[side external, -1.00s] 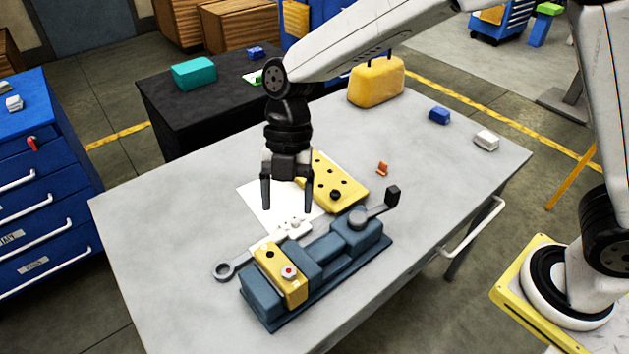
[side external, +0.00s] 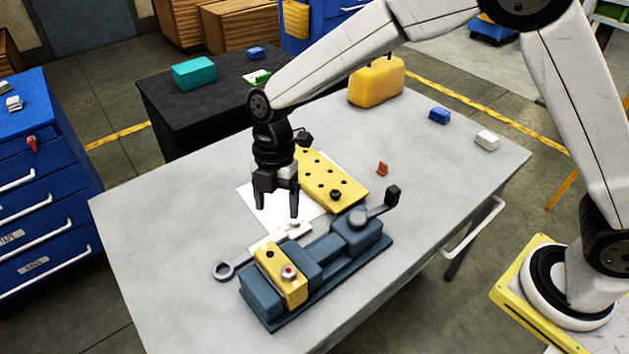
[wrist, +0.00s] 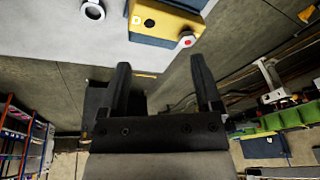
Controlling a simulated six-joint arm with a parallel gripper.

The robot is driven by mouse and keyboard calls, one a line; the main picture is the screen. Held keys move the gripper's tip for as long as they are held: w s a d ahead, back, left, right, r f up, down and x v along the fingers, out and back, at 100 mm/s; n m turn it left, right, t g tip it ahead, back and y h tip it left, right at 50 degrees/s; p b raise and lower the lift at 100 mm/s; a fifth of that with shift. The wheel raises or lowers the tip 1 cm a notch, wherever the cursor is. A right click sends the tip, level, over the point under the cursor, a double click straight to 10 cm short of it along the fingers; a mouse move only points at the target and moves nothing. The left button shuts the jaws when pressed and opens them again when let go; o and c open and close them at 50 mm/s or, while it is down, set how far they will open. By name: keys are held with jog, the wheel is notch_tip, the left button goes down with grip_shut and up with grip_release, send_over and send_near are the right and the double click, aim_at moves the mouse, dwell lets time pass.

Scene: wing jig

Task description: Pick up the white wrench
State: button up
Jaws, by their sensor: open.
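A wrench with a ring end (side external: 224,271) lies on the table, left of the blue vise. It looks light grey to white, and its shaft runs up and right behind the yellow block. Its ring end also shows at the top of the wrist view (wrist: 93,10). A small white piece (side external: 292,229) lies behind the vise; I cannot tell whether it belongs to the wrench. My gripper (side external: 278,210) is open and empty, pointing down above the table behind the vise. Its two fingers also show apart in the wrist view (wrist: 160,66).
The blue vise (side external: 335,250) holds a yellow block (side external: 279,272) with a red-and-white knob. Behind it are a yellow plate with holes (side external: 330,180) and a white sheet (side external: 258,205). An orange piece (side external: 382,168) and a yellow case (side external: 376,82) stand farther back. The table's left part is clear.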

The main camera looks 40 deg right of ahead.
aim_at(270, 237)
jog(key=w+f+m, duration=0.2)
jog(key=f, duration=0.2)
jog(key=w+d+f+m+t+h, duration=0.1)
jog(key=w+f+m, duration=0.1)
jog(key=w+f, duration=0.1)
jog(key=w+f+m+t, duration=0.1)
jog(key=w+f, duration=0.1)
jog(key=f, duration=0.3)
jog(key=shift+w+d+m+h, duration=0.4)
jog(key=shift+f, duration=3.85)
grip_shut()
